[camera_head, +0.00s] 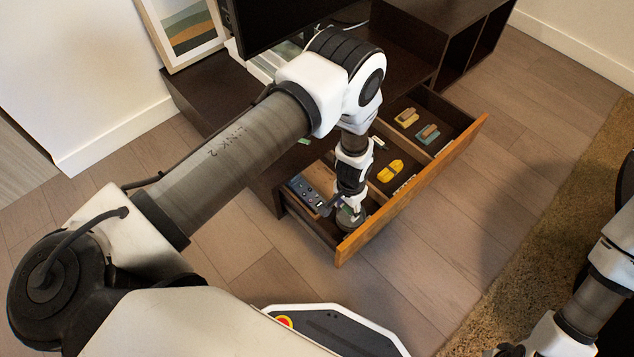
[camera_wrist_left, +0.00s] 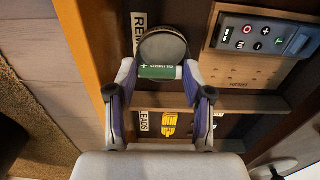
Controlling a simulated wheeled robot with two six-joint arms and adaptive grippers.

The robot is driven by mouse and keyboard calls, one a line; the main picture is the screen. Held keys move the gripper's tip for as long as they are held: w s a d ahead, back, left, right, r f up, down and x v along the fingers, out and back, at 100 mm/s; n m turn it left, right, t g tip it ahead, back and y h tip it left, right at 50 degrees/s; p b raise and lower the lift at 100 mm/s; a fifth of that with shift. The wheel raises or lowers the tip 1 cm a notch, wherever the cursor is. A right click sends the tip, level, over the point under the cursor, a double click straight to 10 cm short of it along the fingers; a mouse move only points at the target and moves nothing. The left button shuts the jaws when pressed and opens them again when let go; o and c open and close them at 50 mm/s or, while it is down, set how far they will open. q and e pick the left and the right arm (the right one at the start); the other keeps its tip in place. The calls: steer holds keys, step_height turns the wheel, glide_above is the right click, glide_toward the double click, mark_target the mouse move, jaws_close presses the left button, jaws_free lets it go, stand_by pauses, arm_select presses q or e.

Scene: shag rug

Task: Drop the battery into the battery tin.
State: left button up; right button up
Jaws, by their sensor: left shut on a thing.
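A green and white battery (camera_wrist_left: 160,72) lies crosswise between the fingertips of my left gripper (camera_wrist_left: 158,78), which is shut on it. The battery tin (camera_wrist_left: 162,46), a round dark tin with a metallic rim, is below and just beyond the battery; the battery overlaps its near part in the left wrist view. I cannot tell the height between them. In the head view my left gripper (camera_head: 347,211) reaches down into the near compartment of the open drawer, where the tin (camera_head: 352,224) is partly hidden. Of my right arm only links show, at the lower right.
A remote (camera_head: 307,192) lies beside the tin on a wooden piece. Wooden dividers split the drawer (camera_head: 400,197); a yellow thing (camera_head: 390,170) lies in the middle compartment. Yellow and teal (camera_head: 428,134) things lie in the far compartment. The floor in front is clear.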

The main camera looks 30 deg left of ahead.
arm_select(q)
steer(key=shift+w+f, duration=0.4)
steer(key=shift+w+a+r, duration=0.15)
steer(key=shift+w+r, duration=0.05)
steer(key=shift+w, duration=0.4)
arm_select(e)
steer(key=shift+w+a+f, duration=0.35)
steer(key=shift+w+f, duration=0.15)
steer(key=shift+f, duration=0.15)
steer(key=shift+r, duration=0.1)
arm_select(q)
steer(key=shift+s+f+b, duration=0.15)
steer(key=shift+f+b, duration=0.8)
steer(key=shift+f, duration=0.3)
steer(key=shift+s+f+b, duration=0.1)
steer(key=shift+f+b, duration=0.8)
steer(key=shift+f, duration=0.3)
arm_select(e)
step_height(320, 180, down, 4)
steer(key=shift+s+d+r, duration=0.1)
steer(key=shift+s+d, duration=0.05)
arm_select(q)
steer(key=o, duration=0.9)
